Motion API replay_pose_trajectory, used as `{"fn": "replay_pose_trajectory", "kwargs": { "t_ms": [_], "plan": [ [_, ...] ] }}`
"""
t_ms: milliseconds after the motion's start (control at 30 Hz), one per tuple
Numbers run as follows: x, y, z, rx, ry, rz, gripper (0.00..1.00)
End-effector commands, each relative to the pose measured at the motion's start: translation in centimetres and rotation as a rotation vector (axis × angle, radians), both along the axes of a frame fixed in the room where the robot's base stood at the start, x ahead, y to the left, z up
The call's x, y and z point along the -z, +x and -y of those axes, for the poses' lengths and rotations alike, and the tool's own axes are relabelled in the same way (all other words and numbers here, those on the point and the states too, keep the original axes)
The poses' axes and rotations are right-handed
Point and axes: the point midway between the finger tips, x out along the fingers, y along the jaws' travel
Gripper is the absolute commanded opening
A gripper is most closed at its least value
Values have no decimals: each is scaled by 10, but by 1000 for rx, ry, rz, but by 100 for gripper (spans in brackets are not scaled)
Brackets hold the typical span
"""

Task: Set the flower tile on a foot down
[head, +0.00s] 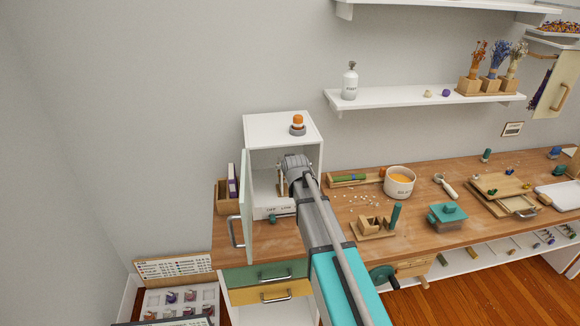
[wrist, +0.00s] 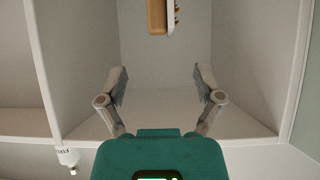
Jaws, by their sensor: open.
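My gripper (wrist: 159,75) is open and empty inside the white cabinet (head: 262,131), its two fingers spread apart. The wrist view is upside down. At its top edge, beyond the fingertips, is a tan piece (wrist: 157,16) with a white strip (wrist: 170,14) and small brown points. It may be the flower tile on its foot, but it is cut off by the frame. It lies between the finger lines and apart from them. In the head view my wrist hides most of the cabinet's inside.
The cabinet's pale door (head: 246,195) stands open at the left, close to my arm. An orange-capped item (head: 297,125) stands on the cabinet's top. On the bench to the right are a white pot (head: 399,182), a wooden stand (head: 372,230) and a teal-lidded box (head: 447,217).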

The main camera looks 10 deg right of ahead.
Motion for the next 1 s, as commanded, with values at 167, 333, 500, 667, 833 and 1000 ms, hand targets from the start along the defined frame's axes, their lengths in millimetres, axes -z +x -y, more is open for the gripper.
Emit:
{"fn": "replay_pose_trajectory", "kwargs": {
  "t_ms": [167,333,500,667,833,1000],
  "plan": [
    [0,0,0,0,0,0,85],
    [1,-3,0,0,0,-8,85],
    [11,-26,2,3,-1,-74,85],
    [31,-75,5,6,-2,-218,85],
    [55,-152,8,8,-3,-438,85],
    [73,-236,10,4,0,-668,85]
  ]
}}
